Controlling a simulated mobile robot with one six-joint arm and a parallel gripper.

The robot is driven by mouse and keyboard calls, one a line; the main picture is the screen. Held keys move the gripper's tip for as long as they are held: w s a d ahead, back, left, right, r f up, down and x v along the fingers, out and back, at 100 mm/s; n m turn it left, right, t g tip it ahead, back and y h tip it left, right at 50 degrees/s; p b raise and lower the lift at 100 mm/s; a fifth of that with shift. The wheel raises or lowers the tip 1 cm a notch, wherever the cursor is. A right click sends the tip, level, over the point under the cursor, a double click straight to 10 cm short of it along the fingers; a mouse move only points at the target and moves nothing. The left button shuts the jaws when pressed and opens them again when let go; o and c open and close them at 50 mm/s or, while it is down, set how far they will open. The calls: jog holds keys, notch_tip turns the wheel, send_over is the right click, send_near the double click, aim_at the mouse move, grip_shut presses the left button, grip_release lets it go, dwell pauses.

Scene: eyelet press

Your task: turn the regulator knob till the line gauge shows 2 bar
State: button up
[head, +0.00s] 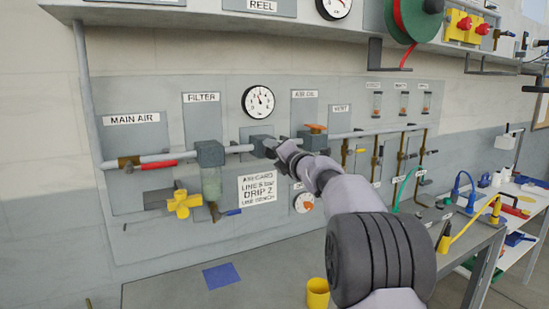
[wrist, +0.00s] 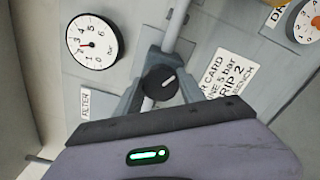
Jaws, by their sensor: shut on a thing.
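In the wrist view a round black knob (wrist: 160,83) with a white line mark sits between the two fingers of my gripper (wrist: 160,75). The gripper is shut on it. In the head view my gripper (head: 283,150) is at the grey regulator block (head: 259,141) on the pipe, and the knob is hidden behind it. The white line gauge (head: 258,101) is on the panel just above; its needle points up and slightly left. The gauge also shows in the wrist view (wrist: 92,42), turned on its side.
Left of the regulator are the filter (head: 211,170), a yellow valve handle (head: 184,204) and a red lever (head: 152,165). Right of it are an orange handle (head: 315,128) and several brass drop pipes. A white card (head: 258,188) and an orange-marked dial (head: 304,203) sit below.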

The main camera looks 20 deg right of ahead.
jog(key=n+b, duration=0.2)
jog(key=n, duration=0.3)
jog(key=shift+r+n, duration=0.1)
jog(key=shift+n, duration=0.2)
dwell(0.5)
jog(key=o, duration=1.4)
jog(key=shift+c, duration=0.2)
jog(key=s+b, duration=0.1)
jog(key=s, duration=1.6)
jog(key=shift+s+d, duration=0.25)
